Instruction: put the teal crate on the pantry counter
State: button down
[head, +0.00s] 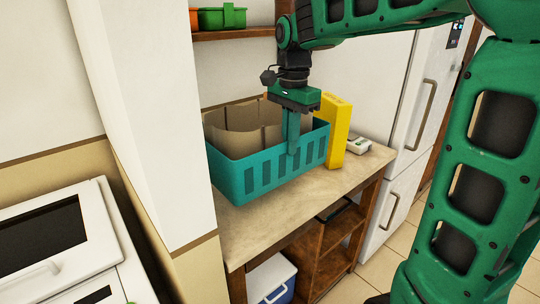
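The teal crate (262,174) with slotted walls sits upright at the left part of the pantry counter (310,193), near its front edge. Its base looks to be on the counter top. Brown panels (237,143) show inside or behind it; I cannot tell which. My gripper (293,140) points down at the crate's near wall, toward its right end. One finger shows in front of that wall, below the rim. The other finger is hidden, so the grip on the wall cannot be told.
A yellow box (338,131) stands close to the crate's right end, with a small white device (357,146) beyond it. A shelf (235,33) with a green container (222,18) hangs above. A white wall column (155,130) borders the counter's left; a fridge (421,110) stands right.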

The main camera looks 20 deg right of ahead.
aim_at(283, 174)
jog(key=shift+w+a+f, duration=0.2)
jog(key=shift+f, duration=1.5)
jog(key=shift+w+a+f, duration=0.2)
jog(key=shift+f, duration=1.45)
jog(key=shift+w+a+f, duration=0.2)
jog(key=shift+f, duration=1.5)
jog(key=c, duration=2)
grip_release()
jog(key=shift+s+f, duration=0.1)
notch_tip(283, 174, up, 12)
jog(key=s+d+f+n, duration=0.2)
jog(key=s+d+f, duration=0.2)
jog(key=s, duration=0.5)
jog(key=s+d+f+n, duration=0.3)
jog(key=s+d+f, duration=0.1)
jog(key=s, duration=0.5)
jog(key=s+d+f+n, duration=0.3)
jog(key=s+d+f, duration=0.2)
jog(key=s, duration=0.4)
jog(key=shift+f, duration=0.15)
